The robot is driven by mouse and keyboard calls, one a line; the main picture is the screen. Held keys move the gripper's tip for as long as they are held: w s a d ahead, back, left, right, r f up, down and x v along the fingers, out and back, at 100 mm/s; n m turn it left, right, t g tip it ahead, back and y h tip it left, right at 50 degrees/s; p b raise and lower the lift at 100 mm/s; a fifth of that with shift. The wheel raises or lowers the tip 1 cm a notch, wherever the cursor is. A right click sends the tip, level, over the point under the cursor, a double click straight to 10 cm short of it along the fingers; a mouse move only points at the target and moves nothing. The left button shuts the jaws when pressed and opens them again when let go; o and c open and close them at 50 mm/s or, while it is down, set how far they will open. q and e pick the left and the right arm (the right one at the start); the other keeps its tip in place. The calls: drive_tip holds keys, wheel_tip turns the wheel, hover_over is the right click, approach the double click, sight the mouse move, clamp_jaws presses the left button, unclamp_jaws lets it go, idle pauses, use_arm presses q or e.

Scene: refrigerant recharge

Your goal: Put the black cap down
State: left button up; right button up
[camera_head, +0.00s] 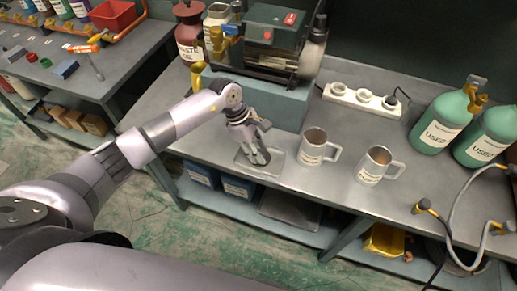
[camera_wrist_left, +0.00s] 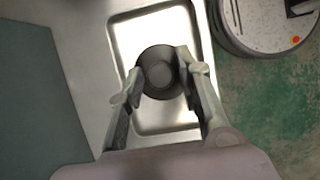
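The black cap (camera_wrist_left: 160,73) is a dark round piece seen from above in the left wrist view. My left gripper (camera_wrist_left: 163,75) has a finger against each side of it. The cap is over a shallow metal tray (camera_wrist_left: 178,22), inside its rim. Whether it touches the tray floor cannot be told. In the head view my left gripper (camera_head: 259,159) points down at the same tray (camera_head: 276,170) near the front edge of the workbench; the cap is mostly hidden by the fingers there. My right gripper is not in view.
Two metal mugs (camera_head: 314,147) (camera_head: 373,165) stand right of the tray. Behind it is a pump (camera_head: 275,40) on a blue-grey block (camera_head: 275,101). A power strip (camera_head: 360,97) and green cylinders (camera_head: 440,122) are farther right. The bench's front edge is close.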

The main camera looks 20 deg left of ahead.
use_arm(q)
drive_tip(key=shift+o, duration=0.7)
drive_tip(key=shift+r, duration=0.25)
drive_tip(key=b+v, duration=0.3)
drive_tip(key=v, duration=0.8)
drive_tip(key=shift+a+r, duration=0.25)
drive_tip(key=shift+r, duration=0.05)
